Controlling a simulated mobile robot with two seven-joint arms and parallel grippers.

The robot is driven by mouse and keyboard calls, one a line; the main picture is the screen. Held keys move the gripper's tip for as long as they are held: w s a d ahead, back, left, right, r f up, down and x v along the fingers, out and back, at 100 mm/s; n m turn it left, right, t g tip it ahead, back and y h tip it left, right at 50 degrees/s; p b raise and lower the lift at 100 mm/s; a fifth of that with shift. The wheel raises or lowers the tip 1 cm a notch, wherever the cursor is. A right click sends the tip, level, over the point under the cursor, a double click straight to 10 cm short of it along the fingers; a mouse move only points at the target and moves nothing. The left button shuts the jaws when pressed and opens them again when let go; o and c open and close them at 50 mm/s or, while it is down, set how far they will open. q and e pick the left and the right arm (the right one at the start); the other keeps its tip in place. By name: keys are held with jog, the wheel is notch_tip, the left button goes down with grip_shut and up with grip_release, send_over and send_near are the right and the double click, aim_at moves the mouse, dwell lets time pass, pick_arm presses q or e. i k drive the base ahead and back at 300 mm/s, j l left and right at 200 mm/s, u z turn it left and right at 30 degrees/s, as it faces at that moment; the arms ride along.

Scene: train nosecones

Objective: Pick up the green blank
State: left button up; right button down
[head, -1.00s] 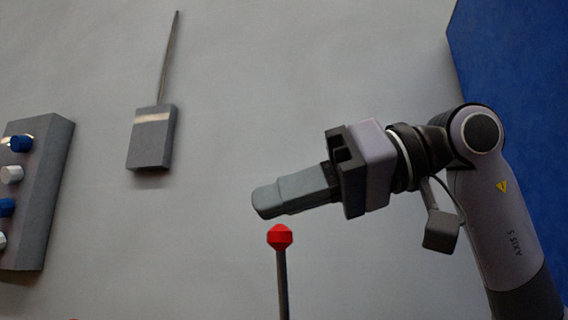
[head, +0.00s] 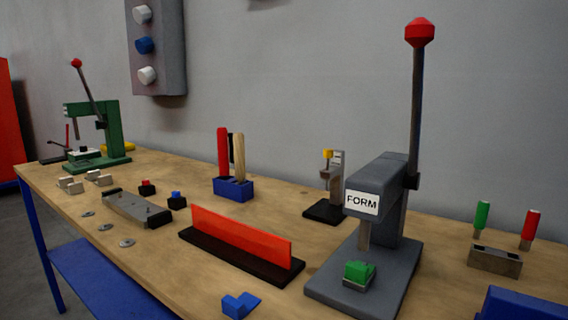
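A green blank (head: 360,270), blocky with a stepped top, sits on a small metal seat at the base of the grey press (head: 385,190) labelled FORM. It lies just below the press ram (head: 364,235), apart from it as far as I can see. The press lever with a red knob (head: 420,33) stands upright. Neither of my grippers is in view.
A black base with an upright orange-red plate (head: 240,238) stands left of the press. A blue block (head: 240,304) lies in front on the wooden bench (head: 150,262). A metal holder (head: 495,260) with green and red handles stands to the right. A green press (head: 100,130) is at the far left.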

aim_at(360, 272)
jog(key=k+j, duration=0.25)
jog(key=k, duration=0.2)
jog(key=k+j, duration=0.25)
jog(key=k, duration=0.2)
